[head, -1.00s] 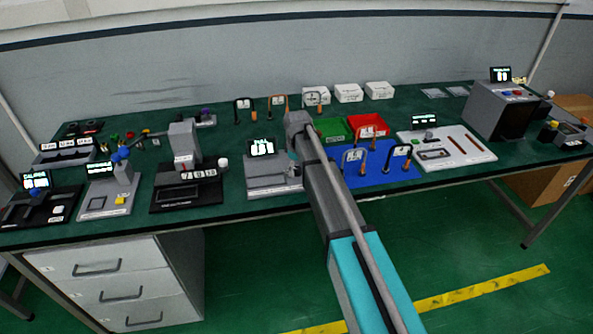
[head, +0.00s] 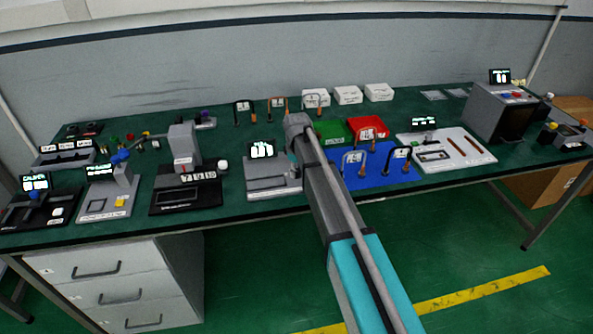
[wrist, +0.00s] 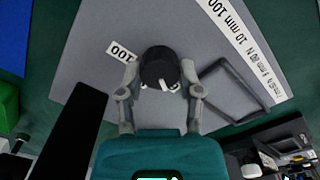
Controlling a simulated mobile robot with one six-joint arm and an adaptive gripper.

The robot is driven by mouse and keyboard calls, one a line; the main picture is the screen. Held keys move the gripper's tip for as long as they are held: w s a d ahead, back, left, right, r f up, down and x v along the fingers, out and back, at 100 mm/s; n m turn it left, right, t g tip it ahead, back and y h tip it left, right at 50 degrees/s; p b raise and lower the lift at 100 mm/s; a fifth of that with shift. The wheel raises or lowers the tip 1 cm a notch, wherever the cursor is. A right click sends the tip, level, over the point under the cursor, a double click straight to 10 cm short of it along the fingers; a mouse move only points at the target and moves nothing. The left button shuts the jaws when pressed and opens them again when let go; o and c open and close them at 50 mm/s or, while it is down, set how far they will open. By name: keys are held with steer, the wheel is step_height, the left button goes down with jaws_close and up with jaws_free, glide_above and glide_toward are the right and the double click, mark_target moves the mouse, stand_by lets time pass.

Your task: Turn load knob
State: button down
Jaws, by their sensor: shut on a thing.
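The load knob (wrist: 160,68) is a round black knob with a white pointer mark, seen in the wrist view at the top centre of a grey station plate. My gripper (wrist: 160,90) is shut on it, with one grey finger at each side. A white label reading 100 (wrist: 121,52) lies beside the knob. In the head view, the grey station (head: 272,180) with its lit display (head: 262,150) stands at the table's middle. There my arm hides the knob and the gripper's fingers.
On the plate are a dark rectangular frame (wrist: 238,90) and a white printed strip (wrist: 245,45). A blue mat (head: 370,175) with hooked stands lies to the right in the head view. A black device (head: 185,198) stands to the left.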

steer(key=shift+m, duration=0.3)
steer(key=m, duration=1.1)
steer(key=shift+m, duration=0.3)
steer(key=m, duration=0.5)
steer(key=shift+d, duration=0.1)
steer(key=m, duration=0.6)
steer(key=shift+m, duration=0.3)
steer(key=shift+c, duration=1.3)
jaws_free()
